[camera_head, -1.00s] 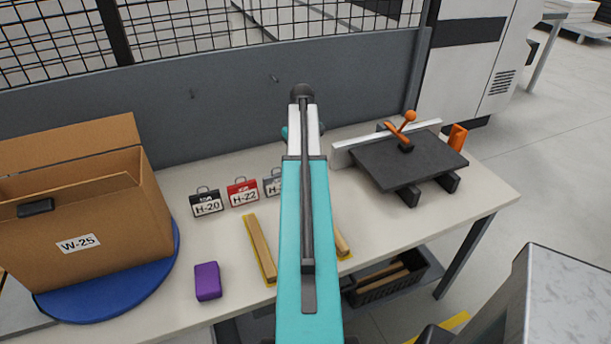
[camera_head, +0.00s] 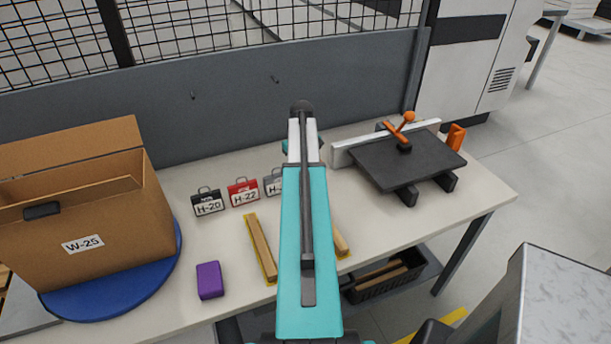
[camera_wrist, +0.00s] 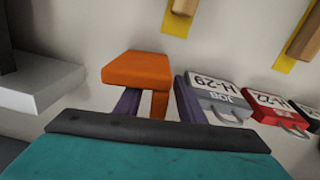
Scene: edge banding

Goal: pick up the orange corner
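In the wrist view, an orange corner (camera_wrist: 137,70) lies at the fingertips of my gripper (camera_wrist: 156,92). Its flat face covers part of the left finger, and a narrow leg of it shows between the two fingers. The fingers are apart, with a light gap beside the leg; the right finger looks clear of the orange. In the head view my teal and white arm hides the gripper and this spot. Another orange piece (camera_head: 456,137) stands at the right edge of the black fixture (camera_head: 405,163).
H-labelled tags, including the red H-22 tag (camera_head: 243,193), stand near the arm. Wood strips (camera_head: 262,250) lie on yellow marks. A purple block (camera_head: 209,280) and a cardboard box (camera_head: 95,225) on a blue disc are left. A grey panel (camera_head: 230,100) backs the table.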

